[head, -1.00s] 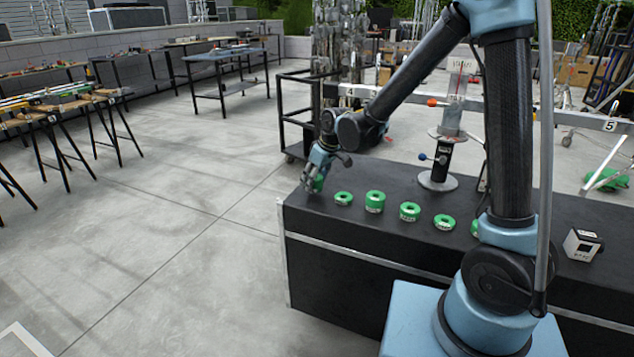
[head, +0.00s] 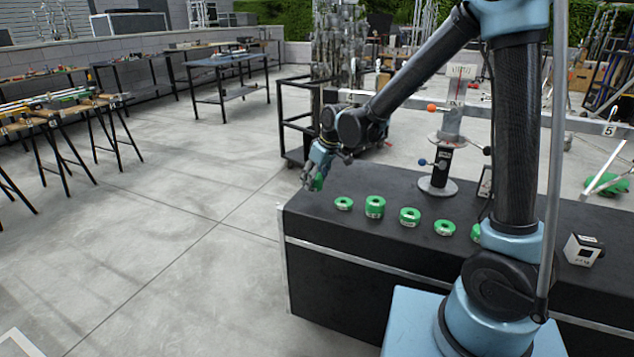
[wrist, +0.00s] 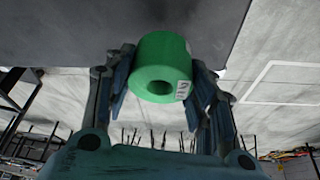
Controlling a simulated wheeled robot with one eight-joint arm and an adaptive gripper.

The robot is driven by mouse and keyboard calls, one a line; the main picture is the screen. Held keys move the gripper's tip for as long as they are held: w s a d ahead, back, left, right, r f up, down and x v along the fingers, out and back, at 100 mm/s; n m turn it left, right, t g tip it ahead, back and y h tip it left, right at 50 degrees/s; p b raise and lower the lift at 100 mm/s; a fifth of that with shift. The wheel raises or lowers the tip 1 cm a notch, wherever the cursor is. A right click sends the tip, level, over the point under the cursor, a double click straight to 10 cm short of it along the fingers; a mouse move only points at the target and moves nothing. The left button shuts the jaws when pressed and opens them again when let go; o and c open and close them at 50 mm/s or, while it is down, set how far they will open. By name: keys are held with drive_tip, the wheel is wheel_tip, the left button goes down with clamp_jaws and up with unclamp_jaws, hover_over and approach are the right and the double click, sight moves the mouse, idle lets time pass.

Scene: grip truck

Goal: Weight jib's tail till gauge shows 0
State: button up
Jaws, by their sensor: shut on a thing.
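My gripper (head: 315,184) is shut on a green ring-shaped weight (wrist: 163,62) with a white label. The weight also shows as a small green patch between the fingers in the head view (head: 316,183). It is held by the left end of the black case, apparently just above its top. More green weights (head: 375,206) stand in a row on the case, one taller than its neighbours. The jib's long grey beam (head: 590,123) runs behind my arm, with a number 5 tag at right. A pale upright scale (head: 460,85) stands above the post; its reading is too small to make out.
The black case (head: 340,254) has a pale edge strip. A post on a round foot (head: 438,187) stands behind the weights. A small white-and-black box (head: 583,250) sits at right. My arm hides part of the row and beam.

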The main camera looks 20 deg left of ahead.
drive_tip(key=shift+r, duration=1.45)
drive_tip(key=shift+r, duration=0.25)
wheel_tip(320, 180, up, 7)
idle(1.2)
drive_tip(key=shift+w, duration=0.1)
idle(0.5)
